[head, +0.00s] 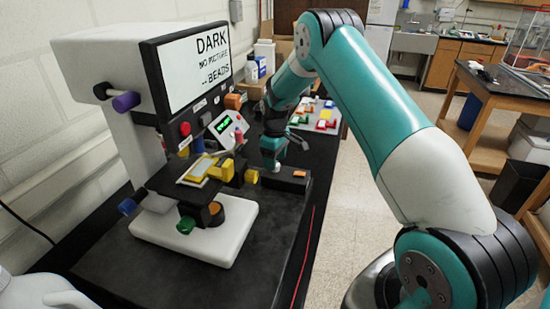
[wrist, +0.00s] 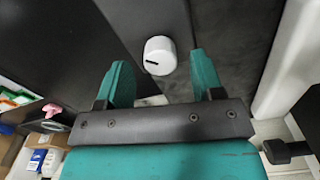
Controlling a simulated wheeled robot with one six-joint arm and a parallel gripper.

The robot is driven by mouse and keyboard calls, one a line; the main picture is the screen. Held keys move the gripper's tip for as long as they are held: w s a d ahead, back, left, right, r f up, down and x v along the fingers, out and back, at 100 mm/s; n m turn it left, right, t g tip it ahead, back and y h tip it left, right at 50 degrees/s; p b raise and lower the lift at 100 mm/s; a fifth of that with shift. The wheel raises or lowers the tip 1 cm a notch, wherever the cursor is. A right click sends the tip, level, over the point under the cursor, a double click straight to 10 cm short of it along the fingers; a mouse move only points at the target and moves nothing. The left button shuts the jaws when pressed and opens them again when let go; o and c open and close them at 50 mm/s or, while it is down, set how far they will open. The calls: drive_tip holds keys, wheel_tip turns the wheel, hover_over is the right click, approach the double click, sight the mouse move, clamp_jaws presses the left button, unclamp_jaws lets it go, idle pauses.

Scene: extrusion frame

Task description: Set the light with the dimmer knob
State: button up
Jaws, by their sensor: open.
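The dimmer knob (wrist: 160,55) is a white round cap with a short dark mark near its left edge in the wrist view. It sits on a dark surface. My gripper (wrist: 160,70) is open, with one teal finger left of the knob and one right of it; a gap shows on each side. I cannot tell how far down the fingers reach. In the head view, my gripper (head: 273,156) points down over a low black box (head: 288,181) beside the microscope. The microscope's screen (head: 196,66) reads "DARK NO PICTURE -- BEADS".
The white microscope base (head: 240,222) stands left of my gripper, with a yellow-framed stage (head: 200,168) and a green knob (head: 186,225). A small box with a green display (head: 222,124) is behind. A tray of coloured pieces (head: 322,118) lies farther back. The front black bench is clear.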

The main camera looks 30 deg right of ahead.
drive_tip(key=shift+f, duration=0.9)
drive_tip(key=shift+c, duration=0.4)
drive_tip(key=c, duration=0.8)
drive_tip(key=shift+c, duration=0.2)
drive_tip(key=shift+m, duration=0.3)
drive_tip(key=m+b, duration=0.3)
drive_tip(key=shift+f+m, duration=0.1)
drive_tip(key=shift+m, duration=0.3)
drive_tip(key=m+b, duration=0.3)
drive_tip(key=m, duration=0.3)
drive_tip(key=shift+r, duration=0.2)
